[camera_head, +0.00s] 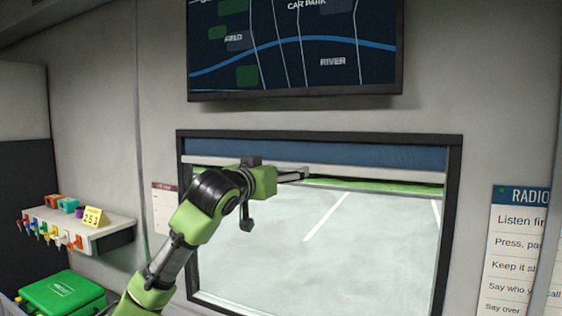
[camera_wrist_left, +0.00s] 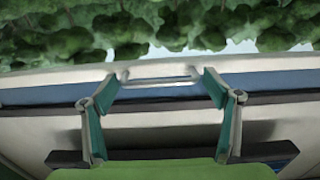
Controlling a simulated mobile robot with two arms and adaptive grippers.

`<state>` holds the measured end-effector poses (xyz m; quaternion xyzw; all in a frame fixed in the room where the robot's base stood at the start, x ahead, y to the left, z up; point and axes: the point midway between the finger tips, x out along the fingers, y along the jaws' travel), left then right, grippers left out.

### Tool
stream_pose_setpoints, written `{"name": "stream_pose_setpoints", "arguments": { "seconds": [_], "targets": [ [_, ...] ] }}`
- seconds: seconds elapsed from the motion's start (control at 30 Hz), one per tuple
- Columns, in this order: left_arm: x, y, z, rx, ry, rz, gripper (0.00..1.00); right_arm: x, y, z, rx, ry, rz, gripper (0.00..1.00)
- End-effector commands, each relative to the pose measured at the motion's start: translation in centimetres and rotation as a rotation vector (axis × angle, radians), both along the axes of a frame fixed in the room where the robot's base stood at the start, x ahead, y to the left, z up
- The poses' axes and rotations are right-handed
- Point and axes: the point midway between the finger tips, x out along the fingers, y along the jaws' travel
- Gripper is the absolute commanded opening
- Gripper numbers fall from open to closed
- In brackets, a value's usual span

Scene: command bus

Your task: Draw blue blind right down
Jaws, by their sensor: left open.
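The blue blind (camera_head: 320,154) is a short band across the top of the window, with a pale bar along its lower edge (camera_head: 390,174). It also shows as a blue strip in the left wrist view (camera_wrist_left: 50,94). A pale loop handle (camera_wrist_left: 160,73) on the bar lies between and just beyond my left fingertips in that view. My left gripper (camera_head: 296,176) is open in front of the bar, and its fingers (camera_wrist_left: 160,88) stand apart on either side of the handle. I cannot tell whether they touch it. My right gripper is not in view.
The dark window frame (camera_head: 452,230) surrounds clear glass below the blind. A wall screen (camera_head: 300,90) hangs above. A shelf with small items (camera_head: 118,222) and a green case (camera_head: 62,293) are at the left. A radio poster (camera_head: 515,250) is at the right.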

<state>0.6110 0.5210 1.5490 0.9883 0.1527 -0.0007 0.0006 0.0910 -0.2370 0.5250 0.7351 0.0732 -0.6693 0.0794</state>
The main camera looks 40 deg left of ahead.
Motion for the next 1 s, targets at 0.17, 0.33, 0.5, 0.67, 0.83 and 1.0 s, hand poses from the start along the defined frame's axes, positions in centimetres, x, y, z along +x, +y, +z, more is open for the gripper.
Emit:
{"name": "stream_pose_setpoints", "arguments": {
  "seconds": [0.17,0.33,0.5,0.67,0.83,1.0],
  "targets": [
    [0.9,0.3,0.0,0.001,0.000,0.000,0.81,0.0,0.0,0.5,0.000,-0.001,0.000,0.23],
    [1.0,0.3,-0.1,0.002,0.000,0.000,0.81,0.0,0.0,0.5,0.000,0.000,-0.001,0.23],
    [0.9,0.3,-0.1,0.001,-0.001,0.000,0.57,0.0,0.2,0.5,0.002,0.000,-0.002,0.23],
    [0.9,0.3,-0.1,0.001,-0.001,0.001,0.37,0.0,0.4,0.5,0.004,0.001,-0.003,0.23],
    [1.0,0.3,-1.0,0.001,0.000,0.001,0.37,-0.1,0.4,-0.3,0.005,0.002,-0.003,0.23],
    [1.3,0.3,-4.0,0.000,0.001,0.002,0.37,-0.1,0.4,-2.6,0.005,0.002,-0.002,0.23]
  ]
}}
